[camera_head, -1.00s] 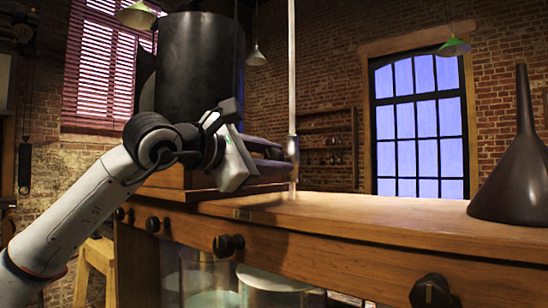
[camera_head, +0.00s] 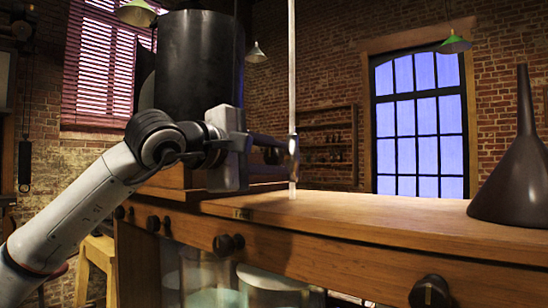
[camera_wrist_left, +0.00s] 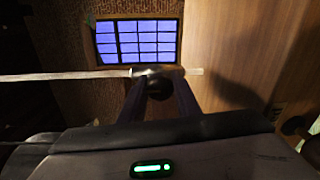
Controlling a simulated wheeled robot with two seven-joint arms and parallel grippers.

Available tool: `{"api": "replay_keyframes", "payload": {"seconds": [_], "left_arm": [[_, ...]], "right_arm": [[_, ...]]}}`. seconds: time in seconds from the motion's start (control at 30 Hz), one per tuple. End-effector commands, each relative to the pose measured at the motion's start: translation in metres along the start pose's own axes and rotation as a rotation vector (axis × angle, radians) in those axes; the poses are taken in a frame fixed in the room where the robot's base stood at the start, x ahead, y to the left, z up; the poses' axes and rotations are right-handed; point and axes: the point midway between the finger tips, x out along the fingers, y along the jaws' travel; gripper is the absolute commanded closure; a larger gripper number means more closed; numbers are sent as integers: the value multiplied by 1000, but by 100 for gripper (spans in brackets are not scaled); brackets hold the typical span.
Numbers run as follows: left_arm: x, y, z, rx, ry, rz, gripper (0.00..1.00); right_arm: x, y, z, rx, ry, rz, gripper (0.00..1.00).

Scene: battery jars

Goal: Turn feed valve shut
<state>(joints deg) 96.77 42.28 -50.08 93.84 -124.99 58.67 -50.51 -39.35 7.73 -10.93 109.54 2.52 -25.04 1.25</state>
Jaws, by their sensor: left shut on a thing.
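A thin pale pipe (camera_head: 292,60) stands upright over the bench top in the head view. A small metallic fitting at mid-height on it, which looks like the feed valve (camera_head: 293,146), is partly covered by my fingers. My left gripper (camera_head: 287,150) reaches it from the left and is shut on it. In the left wrist view the pipe (camera_wrist_left: 60,75) runs crosswise, and the fingers of my left gripper (camera_wrist_left: 157,76) close around the valve (camera_wrist_left: 152,70). The exact angle of its handle cannot be told. My right gripper is not in view.
A large black cylinder (camera_head: 200,60) stands on a wooden base behind my left gripper. A dark funnel (camera_head: 515,170) stands at the right on the wooden bench (camera_head: 390,215). Black knobs (camera_head: 430,291) line its front, with glass jars (camera_head: 270,282) below. The bench middle is clear.

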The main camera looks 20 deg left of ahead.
Motion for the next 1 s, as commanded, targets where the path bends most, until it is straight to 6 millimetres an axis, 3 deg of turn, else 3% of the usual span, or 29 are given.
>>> {"api": "replay_keyframes", "payload": {"seconds": [0.33, 0.37, 0.47, 0.8, 1.0], "left_arm": [[0, -1, 1, 6, -1, -2, 93], [0, -1, 1, 6, -1, -2, 67], [0, -1, 1, 5, -1, -2, 52], [-3, -1, 0, 3, 0, 0, 52], [-32, -2, -1, 4, 1, 4, 52]], "right_arm": [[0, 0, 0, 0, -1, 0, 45], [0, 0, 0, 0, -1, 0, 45], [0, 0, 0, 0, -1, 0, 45], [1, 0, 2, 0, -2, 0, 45], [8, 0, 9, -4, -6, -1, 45]]}}
